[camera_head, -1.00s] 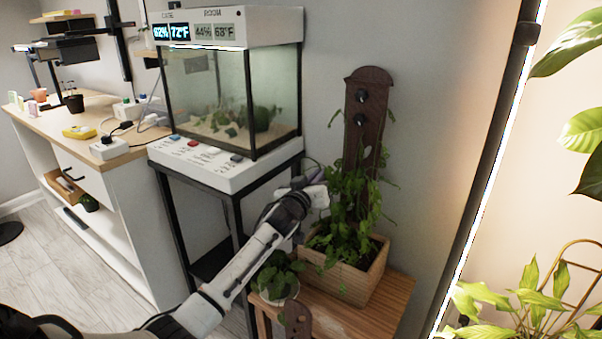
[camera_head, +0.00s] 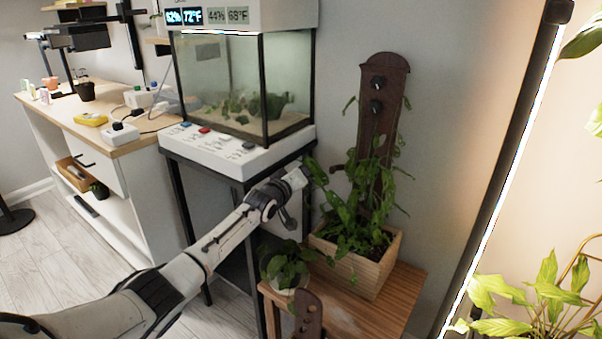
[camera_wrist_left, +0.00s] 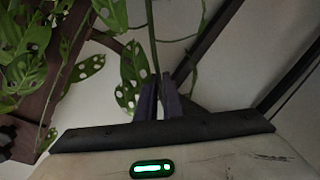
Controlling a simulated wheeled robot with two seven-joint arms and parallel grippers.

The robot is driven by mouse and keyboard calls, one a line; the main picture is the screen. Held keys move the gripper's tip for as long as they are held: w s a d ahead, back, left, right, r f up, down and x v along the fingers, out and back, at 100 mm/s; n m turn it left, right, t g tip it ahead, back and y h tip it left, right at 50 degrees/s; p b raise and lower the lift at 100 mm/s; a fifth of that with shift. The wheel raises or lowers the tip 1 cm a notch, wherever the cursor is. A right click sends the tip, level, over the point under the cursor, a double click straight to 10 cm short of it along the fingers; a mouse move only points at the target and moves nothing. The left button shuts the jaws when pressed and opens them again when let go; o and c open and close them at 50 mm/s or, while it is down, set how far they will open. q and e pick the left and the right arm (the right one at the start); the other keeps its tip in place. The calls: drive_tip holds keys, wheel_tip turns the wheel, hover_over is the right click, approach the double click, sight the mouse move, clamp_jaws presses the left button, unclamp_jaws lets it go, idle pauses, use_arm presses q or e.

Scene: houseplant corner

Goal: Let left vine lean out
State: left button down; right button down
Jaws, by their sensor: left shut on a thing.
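The potted vine (camera_head: 350,215) grows in a wooden box planter (camera_head: 366,266) against a dark wooden support board (camera_head: 381,130) with round black knobs. My left gripper (camera_head: 306,171) is to the left of the board, above the planter's left side. In the left wrist view my left gripper (camera_wrist_left: 160,97) is shut on a thin green vine stem (camera_wrist_left: 151,38), which runs up from the fingertips. Leaves with holes (camera_wrist_left: 133,65) hang beside the fingers. The left vine's leaves reach out from the board toward my gripper. My right gripper is not in view.
A glass terrarium (camera_head: 285,75) on a black-framed stand is close behind my left arm. A small potted plant (camera_head: 288,268) stands on the wooden bench (camera_head: 385,300) below my gripper. A bright light pole (camera_head: 500,180) stands at right.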

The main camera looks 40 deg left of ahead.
use_arm(q)
drive_tip(key=shift+f, duration=0.1)
drive_tip(key=c, duration=1.9)
unclamp_jaws()
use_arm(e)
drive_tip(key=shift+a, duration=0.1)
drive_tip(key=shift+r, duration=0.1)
use_arm(q)
drive_tip(key=s+d+r+p, duration=0.1)
drive_tip(key=s+p, duration=0.3)
drive_tip(key=s, duration=0.6)
drive_tip(key=shift+d+r, duration=0.2)
drive_tip(key=shift+r, duration=0.05)
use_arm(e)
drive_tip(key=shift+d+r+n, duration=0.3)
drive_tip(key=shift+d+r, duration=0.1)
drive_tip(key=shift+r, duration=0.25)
use_arm(q)
drive_tip(key=shift+s, duration=0.1)
